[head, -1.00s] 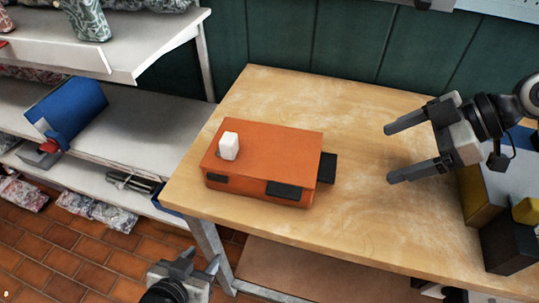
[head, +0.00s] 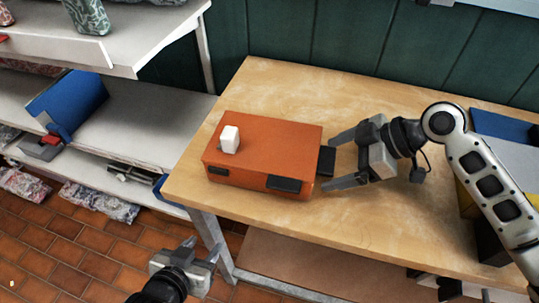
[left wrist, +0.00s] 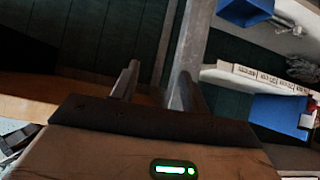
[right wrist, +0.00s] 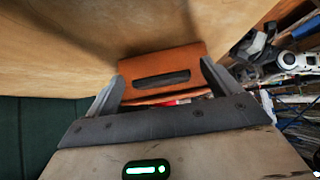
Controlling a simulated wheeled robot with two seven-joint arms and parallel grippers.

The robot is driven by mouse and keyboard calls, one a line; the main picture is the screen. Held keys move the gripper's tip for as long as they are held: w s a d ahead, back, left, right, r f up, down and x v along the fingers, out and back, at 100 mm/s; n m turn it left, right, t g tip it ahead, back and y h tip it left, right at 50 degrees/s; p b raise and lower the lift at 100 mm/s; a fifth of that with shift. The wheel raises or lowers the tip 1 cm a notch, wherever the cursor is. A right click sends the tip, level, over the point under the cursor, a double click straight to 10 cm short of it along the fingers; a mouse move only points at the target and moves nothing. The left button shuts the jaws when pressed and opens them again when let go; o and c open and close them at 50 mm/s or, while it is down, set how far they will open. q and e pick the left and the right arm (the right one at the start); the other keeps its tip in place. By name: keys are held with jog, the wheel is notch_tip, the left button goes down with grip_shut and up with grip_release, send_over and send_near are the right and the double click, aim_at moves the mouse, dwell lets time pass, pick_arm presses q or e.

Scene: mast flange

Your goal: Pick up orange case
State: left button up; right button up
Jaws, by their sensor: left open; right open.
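The orange case (head: 262,150) lies on the wooden table near its left end, with a white block (head: 229,140) on top and dark patches on its front. A dark piece (head: 327,160) sticks out at its right end. My right gripper (head: 334,163) is open at that end, its fingers on either side of the dark piece. In the right wrist view the case (right wrist: 165,70) shows between and beyond the open fingers (right wrist: 160,82); I cannot tell if they touch. My left gripper (head: 204,250) is open and empty, low in front of the table's left corner. The left wrist view shows its empty fingers (left wrist: 158,85).
The wooden table (head: 400,222) is clear behind the case. A blue-topped box (head: 503,130) stands at its right end, partly behind my right arm. Shelves (head: 130,108) with a blue bin (head: 68,105) stand to the left. A green wall closes the back.

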jog(key=c, duration=1.3)
jog(key=shift+r, duration=0.1)
jog(key=shift+c, duration=0.7)
jog(key=shift+r, duration=0.1)
